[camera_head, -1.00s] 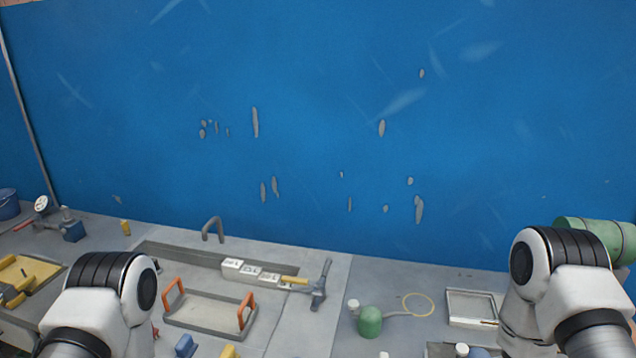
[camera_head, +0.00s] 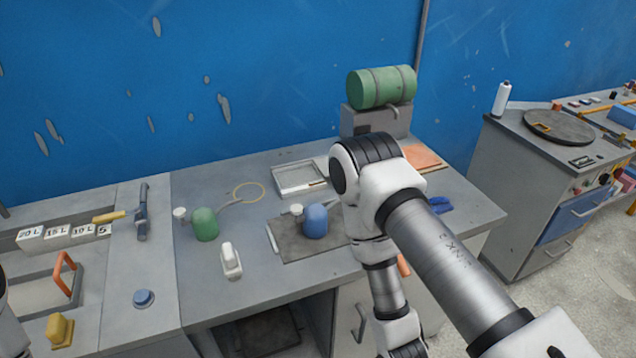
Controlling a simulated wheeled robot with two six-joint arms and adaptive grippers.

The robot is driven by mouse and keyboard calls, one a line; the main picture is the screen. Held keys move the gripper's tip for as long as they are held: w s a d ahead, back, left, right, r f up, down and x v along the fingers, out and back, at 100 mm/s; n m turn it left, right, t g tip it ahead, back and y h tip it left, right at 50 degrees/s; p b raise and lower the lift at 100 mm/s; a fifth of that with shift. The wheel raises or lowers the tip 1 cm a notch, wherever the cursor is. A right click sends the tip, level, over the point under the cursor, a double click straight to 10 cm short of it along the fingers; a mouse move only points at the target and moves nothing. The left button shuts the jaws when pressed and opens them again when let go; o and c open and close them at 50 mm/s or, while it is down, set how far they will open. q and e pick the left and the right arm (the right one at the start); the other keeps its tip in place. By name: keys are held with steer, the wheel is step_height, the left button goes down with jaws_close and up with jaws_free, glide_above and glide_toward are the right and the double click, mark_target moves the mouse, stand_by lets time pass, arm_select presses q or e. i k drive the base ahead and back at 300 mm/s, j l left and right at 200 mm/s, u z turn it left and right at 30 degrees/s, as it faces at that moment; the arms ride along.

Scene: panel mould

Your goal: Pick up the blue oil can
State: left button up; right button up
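The blue oil can (camera_head: 315,221) stands on a dark grey mat (camera_head: 285,246) on the grey bench, in the middle of the head view. My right gripper is out of view. Only a sliver of my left arm shows at the left edge, and its gripper is out of view.
A similar green can (camera_head: 205,224) stands left of the mat, with a white bottle (camera_head: 231,261) near it. A shallow tray (camera_head: 300,180) lies behind the blue can. A green cylinder (camera_head: 382,87) rests on a grey stand at the back. Bare bench lies at the front.

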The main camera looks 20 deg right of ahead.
mark_target(313, 217)
steer(key=z, duration=0.75)
steer(key=l+u, duration=0.25)
steer(key=l, duration=0.4)
steer(key=i, duration=0.05)
